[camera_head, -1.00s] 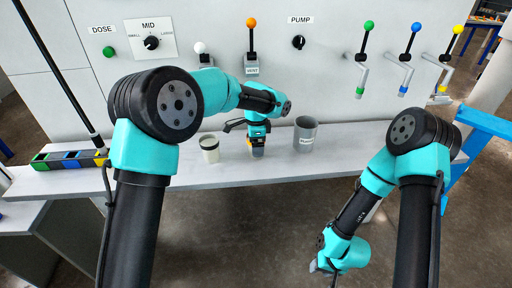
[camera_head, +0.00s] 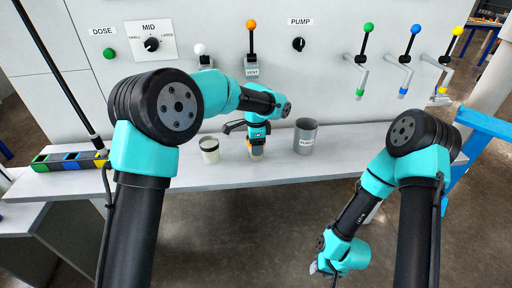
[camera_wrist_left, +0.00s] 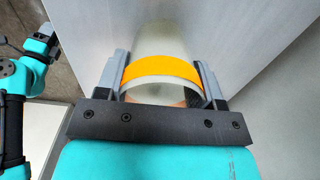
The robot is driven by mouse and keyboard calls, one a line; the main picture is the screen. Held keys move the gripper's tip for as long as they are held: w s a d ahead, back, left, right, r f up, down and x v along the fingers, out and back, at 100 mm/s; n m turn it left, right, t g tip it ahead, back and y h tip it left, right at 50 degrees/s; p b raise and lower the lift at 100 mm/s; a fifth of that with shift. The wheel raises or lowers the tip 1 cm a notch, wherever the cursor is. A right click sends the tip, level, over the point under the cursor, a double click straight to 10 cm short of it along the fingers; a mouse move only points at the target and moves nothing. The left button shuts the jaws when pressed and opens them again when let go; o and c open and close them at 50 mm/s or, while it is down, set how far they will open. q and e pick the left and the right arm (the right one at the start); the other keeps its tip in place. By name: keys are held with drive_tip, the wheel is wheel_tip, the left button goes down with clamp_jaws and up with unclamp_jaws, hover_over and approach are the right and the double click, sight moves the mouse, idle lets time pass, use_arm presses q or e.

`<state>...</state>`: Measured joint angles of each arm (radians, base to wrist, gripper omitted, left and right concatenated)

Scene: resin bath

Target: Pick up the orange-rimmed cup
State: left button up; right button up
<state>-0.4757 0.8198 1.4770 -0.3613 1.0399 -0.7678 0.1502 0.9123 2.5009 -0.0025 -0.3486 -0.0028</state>
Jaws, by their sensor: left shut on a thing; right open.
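The orange-rimmed cup (camera_wrist_left: 160,68) is pale and translucent, with an orange band. In the left wrist view it sits between the two fingers of my left gripper (camera_wrist_left: 161,80), which is shut on it, one finger on each side. In the head view my left gripper (camera_head: 257,147) points down over the shelf, and the cup is mostly hidden under it. I cannot tell whether the cup is clear of the shelf. My right gripper (camera_head: 318,268) is open and empty, low in front of the shelf.
A colored-compartment tray (camera_head: 68,162) is at far left. Levers with colored knobs (camera_head: 251,24) stick out from the panel behind.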

use_arm(q)
drive_tip(key=shift+r, duration=1.6)
drive_tip(key=shift+s+r, duration=0.2)
drive_tip(key=s+r, duration=0.1)
drive_tip(key=s, duration=1.4)
drive_tip(key=shift+s+r, duration=0.2)
drive_tip(key=shift+s, duration=0.1)
